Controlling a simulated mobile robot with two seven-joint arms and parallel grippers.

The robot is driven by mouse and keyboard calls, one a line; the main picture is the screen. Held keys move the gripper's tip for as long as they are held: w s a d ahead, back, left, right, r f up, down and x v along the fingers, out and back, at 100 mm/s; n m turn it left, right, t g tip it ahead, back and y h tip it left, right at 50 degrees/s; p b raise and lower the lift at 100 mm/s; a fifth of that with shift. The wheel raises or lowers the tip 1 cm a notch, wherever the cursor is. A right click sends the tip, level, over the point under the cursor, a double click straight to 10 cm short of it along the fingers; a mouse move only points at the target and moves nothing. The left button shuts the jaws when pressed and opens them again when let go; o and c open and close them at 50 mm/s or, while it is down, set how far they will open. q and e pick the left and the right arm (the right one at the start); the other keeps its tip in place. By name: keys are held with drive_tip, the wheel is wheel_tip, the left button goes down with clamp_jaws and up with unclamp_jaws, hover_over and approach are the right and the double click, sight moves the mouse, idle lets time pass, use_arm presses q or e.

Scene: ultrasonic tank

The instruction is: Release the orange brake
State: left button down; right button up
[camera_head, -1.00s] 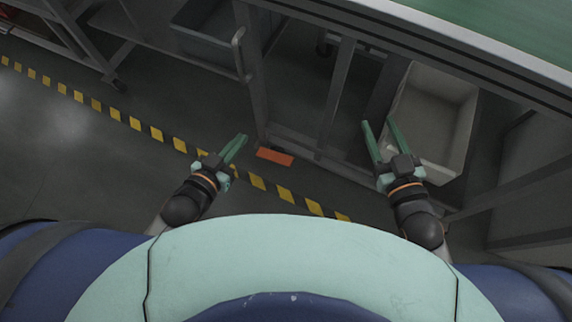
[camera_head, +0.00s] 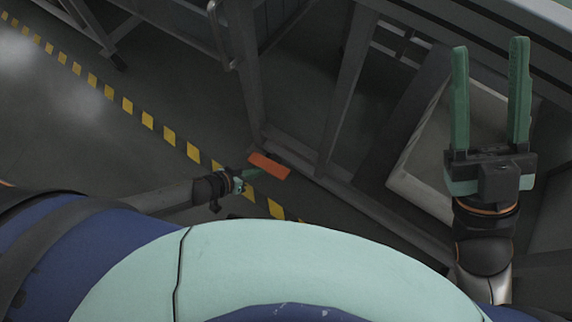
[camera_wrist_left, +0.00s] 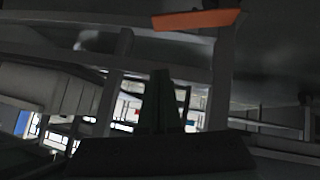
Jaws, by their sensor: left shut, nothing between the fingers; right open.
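The orange brake (camera_head: 269,166) is a flat orange pedal low at the corner of the grey metal cart frame. It also shows at the top of the left wrist view (camera_wrist_left: 196,19). My left gripper (camera_head: 258,171) is shut and empty, low down, with its fingertips close beside or just under the pedal. I cannot tell whether they touch it. In the left wrist view the shut green fingers (camera_wrist_left: 160,95) point forward, with the pedal above them in the picture. My right gripper (camera_head: 490,45) is open and empty, raised at the right over the cart.
The cart frame has grey posts (camera_head: 345,90) and a vertical handle (camera_head: 219,35) at its left. A pale bin (camera_head: 408,170) sits on the cart's lower level at the right. Yellow-black floor tape (camera_head: 168,135) runs past the pedal. The floor to the left is clear.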

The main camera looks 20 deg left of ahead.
use_arm(q)
drive_tip(key=shift+a+f, duration=0.35)
drive_tip(key=b, duration=0.7)
hover_over(284, 170)
drive_tip(key=s+a, duration=0.2)
drive_tip(key=a, duration=0.1)
drive_tip(key=f, duration=0.7)
drive_tip(key=shift+w+d+f, duration=0.1)
drive_tip(key=shift+d+f, duration=0.1)
drive_tip(key=shift+f, duration=0.1)
drive_tip(key=shift+s+d+f+b, duration=0.1)
drive_tip(key=shift+s+f+b, duration=0.05)
drive_tip(key=shift+f+b, duration=0.3)
drive_tip(key=shift+s+d+f+b, duration=0.1)
drive_tip(key=shift+f+b, duration=0.1)
drive_tip(key=shift+f, duration=0.3)
drive_tip(key=shift+d+f+b, duration=0.2)
drive_tip(key=shift+f+b, duration=0.4)
use_arm(e)
wheel_tip(284, 170, down, 10)
drive_tip(key=a, duration=0.1)
drive_tip(key=shift+w+f+g, duration=0.15)
drive_tip(key=shift+w+g, duration=0.05)
drive_tip(key=shift+g, duration=0.1)
